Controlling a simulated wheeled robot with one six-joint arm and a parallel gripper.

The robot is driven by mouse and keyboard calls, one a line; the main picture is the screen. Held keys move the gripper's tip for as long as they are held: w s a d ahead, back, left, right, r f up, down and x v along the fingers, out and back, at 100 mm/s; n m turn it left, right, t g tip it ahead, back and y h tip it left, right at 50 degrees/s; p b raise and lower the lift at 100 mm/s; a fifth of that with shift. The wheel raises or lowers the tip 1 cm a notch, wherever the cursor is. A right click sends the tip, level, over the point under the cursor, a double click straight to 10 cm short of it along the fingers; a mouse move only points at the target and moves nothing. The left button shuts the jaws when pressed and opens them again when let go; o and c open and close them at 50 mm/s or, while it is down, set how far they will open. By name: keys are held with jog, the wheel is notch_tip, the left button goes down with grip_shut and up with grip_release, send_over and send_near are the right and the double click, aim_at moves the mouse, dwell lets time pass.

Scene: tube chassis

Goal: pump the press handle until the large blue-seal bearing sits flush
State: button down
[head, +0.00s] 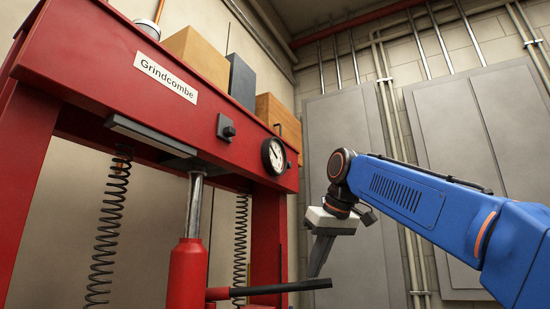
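A red shop press labelled Grindcombe (120,70) fills the left side of the head view. Its red hydraulic cylinder (187,277) stands inside the frame, with a bright rod (194,205) rising to the top beam. The dark press handle (272,288) runs right from the cylinder, roughly level, with its free end (322,283) below my gripper. My gripper (314,272) points down, its fingertips at the handle near that end. The fingers overlap in this view, so whether they are closed around the handle is unclear. The blue-seal bearing is not in view.
Coil springs (107,228) hang either side of the cylinder. A pressure gauge (274,156) sits on the beam, with wooden blocks (200,55) and a dark block (241,82) on top. Grey wall panels (350,170) and pipes stand behind my blue arm.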

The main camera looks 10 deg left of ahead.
notch_tip(320, 180, down, 10)
dwell(1.7)
jog(key=shift+r, duration=0.1)
notch_tip(320, 180, up, 14)
jog(key=shift+f, duration=0.1)
dwell(0.6)
jog(key=shift+f, duration=0.1)
dwell(0.4)
jog(key=shift+f, duration=2)
jog(key=shift+r, duration=1.9)
